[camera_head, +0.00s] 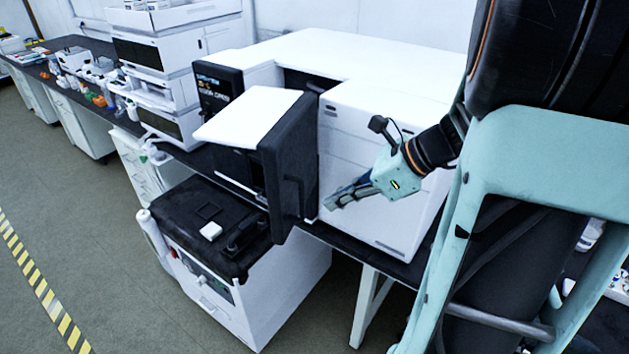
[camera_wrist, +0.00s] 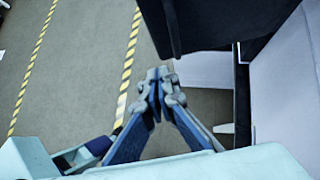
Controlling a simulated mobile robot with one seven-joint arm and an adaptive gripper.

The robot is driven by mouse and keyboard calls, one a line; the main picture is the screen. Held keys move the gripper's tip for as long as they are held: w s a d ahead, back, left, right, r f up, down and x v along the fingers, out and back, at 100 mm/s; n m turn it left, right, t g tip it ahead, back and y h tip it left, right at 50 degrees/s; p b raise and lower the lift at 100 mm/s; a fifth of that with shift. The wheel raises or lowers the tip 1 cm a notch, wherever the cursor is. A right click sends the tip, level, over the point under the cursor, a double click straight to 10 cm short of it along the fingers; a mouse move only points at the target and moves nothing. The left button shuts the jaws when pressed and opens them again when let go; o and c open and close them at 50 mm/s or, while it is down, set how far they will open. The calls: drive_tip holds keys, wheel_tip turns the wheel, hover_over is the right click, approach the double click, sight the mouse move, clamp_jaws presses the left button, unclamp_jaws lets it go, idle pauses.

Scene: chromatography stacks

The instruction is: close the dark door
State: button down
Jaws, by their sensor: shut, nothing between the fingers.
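The dark door (camera_head: 289,165) stands open, swung out from the front of a large white instrument (camera_head: 385,75). A handle bar runs along its face. In the wrist view a dark panel, apparently the door (camera_wrist: 205,25), fills the top middle. My gripper (camera_head: 328,204) is just right of the door in the head view, in front of the white front panel. In the wrist view my gripper (camera_wrist: 158,75) has its fingertips together with nothing between them. It appears apart from the door, though the exact gap is hard to tell.
A white and black unit (camera_head: 235,270) stands on the floor below the door. A stack of white modules (camera_head: 165,70) stands to the left on the dark bench (camera_head: 190,157). Open floor with yellow-black tape (camera_head: 40,290) lies at the left.

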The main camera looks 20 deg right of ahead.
sight(282, 214)
drive_tip(key=x, duration=0.3)
drive_tip(key=r+x, duration=0.1)
drive_tip(key=x, duration=0.2)
drive_tip(key=w+a+x, duration=0.1)
drive_tip(key=x, duration=0.2)
drive_tip(key=shift+a+r+p, duration=0.1)
drive_tip(key=shift+r+p, duration=0.05)
drive_tip(key=shift+p, duration=0.25)
drive_tip(key=shift+w+a, duration=0.4)
drive_tip(key=shift+a, duration=0.1)
drive_tip(key=shift+w+a, duration=0.1)
